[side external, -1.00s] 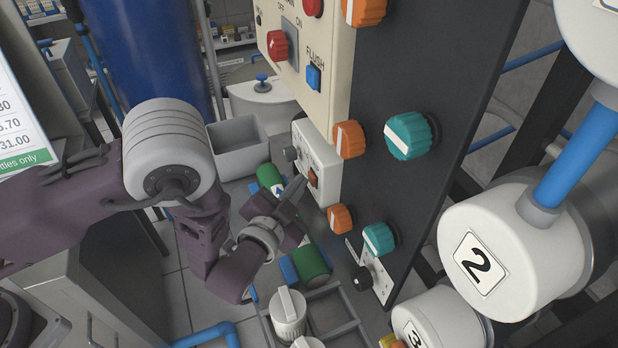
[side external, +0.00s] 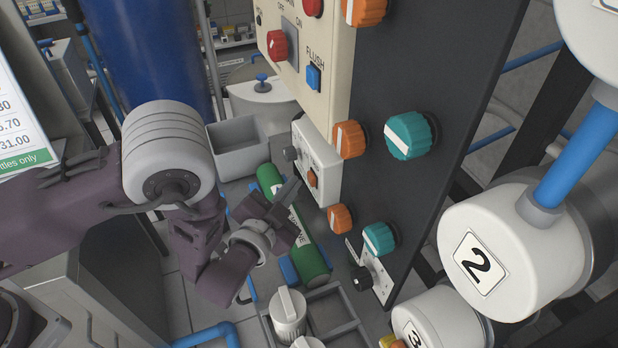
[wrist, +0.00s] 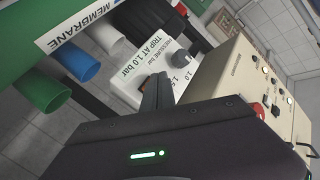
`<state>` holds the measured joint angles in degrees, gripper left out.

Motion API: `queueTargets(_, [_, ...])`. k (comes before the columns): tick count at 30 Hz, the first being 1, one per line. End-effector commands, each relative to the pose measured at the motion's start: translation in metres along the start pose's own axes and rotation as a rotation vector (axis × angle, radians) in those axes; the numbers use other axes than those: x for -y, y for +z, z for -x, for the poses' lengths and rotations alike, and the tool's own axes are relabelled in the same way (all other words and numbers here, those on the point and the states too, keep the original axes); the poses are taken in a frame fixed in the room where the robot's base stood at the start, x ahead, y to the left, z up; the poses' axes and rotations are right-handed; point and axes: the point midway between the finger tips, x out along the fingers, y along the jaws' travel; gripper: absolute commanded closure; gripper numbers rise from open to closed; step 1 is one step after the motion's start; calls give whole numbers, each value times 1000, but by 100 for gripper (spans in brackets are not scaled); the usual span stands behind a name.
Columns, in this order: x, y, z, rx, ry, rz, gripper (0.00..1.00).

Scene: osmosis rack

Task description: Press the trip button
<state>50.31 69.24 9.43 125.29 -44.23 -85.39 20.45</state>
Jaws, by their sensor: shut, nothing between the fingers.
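The white trip box (side external: 322,160) is fixed low at the left edge of the dark panel in the side view. An orange button (side external: 313,178) sits on its front face, with a dark grey knob (side external: 291,154) to its left. In the wrist view the white box (wrist: 125,82) reads "TRIP AT 1.0 bar". My gripper (side external: 292,188) is shut and empty. Its fingertips point at the box, just left of and below the orange button, with a small gap.
Orange knobs (side external: 341,218) and teal knobs (side external: 379,238) stand out from the dark panel (side external: 440,90) nearby. A green membrane cylinder (side external: 312,262) lies below my gripper. A grey bin (side external: 238,160) is behind. A cream control box (side external: 325,85) is above.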

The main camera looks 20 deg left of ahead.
Motion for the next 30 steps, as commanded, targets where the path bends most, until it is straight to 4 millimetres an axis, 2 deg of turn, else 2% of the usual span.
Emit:
queueTargets(6, [1, 2, 2, 1, 0, -1, 100])
queueTargets(21, [25, 25, 33, 0, -1, -1, 100])
queueTargets(30, [26, 26, 35, 0, -1, 0, 100])
